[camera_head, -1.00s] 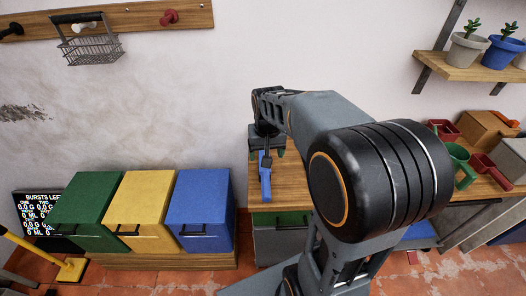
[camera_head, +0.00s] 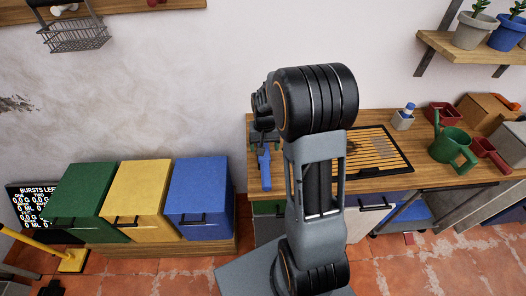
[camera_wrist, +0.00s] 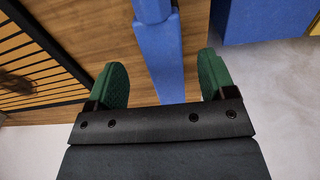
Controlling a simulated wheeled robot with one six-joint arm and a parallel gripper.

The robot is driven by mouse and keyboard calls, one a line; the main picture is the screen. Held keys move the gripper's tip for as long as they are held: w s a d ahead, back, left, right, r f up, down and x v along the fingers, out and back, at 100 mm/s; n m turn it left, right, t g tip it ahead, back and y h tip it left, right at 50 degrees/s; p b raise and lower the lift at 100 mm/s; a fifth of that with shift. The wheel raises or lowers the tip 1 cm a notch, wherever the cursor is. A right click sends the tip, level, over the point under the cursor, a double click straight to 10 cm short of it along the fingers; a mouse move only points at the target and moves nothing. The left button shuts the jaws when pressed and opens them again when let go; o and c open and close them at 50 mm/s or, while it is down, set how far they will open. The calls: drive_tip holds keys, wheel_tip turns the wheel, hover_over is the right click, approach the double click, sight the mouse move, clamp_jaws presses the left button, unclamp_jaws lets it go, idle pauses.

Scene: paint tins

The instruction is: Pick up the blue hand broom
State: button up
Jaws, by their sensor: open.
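The blue hand broom (camera_head: 264,168) lies at the left end of the wooden bench in the head view, pointing toward the front edge. In the wrist view the broom (camera_wrist: 165,58) runs between the two green fingertips. My gripper (camera_wrist: 163,80) is open, with one finger on each side of the broom and gaps visible on both sides. In the head view my gripper (camera_head: 264,146) is at the broom's far end, partly hidden by my arm. I cannot tell how high it is above the bench.
A wall shelf (camera_head: 470,52) with plants hangs right.

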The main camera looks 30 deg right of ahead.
drive_tip(key=shift+a+f+p, duration=0.15)
drive_tip(key=shift+f+p, duration=0.2)
drive_tip(key=shift+f, duration=2.2)
drive_tip(key=shift+c, duration=0.2)
drive_tip(key=c, duration=1.1)
drive_tip(key=shift+r, duration=0.1)
drive_tip(key=shift+r, duration=0.55)
drive_tip(key=s+d+r, duration=0.2)
drive_tip(key=s+r, duration=0.1)
drive_tip(key=r, duration=0.1)
drive_tip(key=s+d+r+b, duration=0.1)
drive_tip(key=s+d+r, duration=0.2)
drive_tip(key=s+r, duration=0.1)
drive_tip(key=s+d+r, duration=0.3)
drive_tip(key=s, duration=0.1)
drive_tip(key=shift+s+d+r+b, duration=0.1)
drive_tip(key=shift+d+r+b, duration=0.1)
drive_tip(key=shift+r+b, duration=0.2)
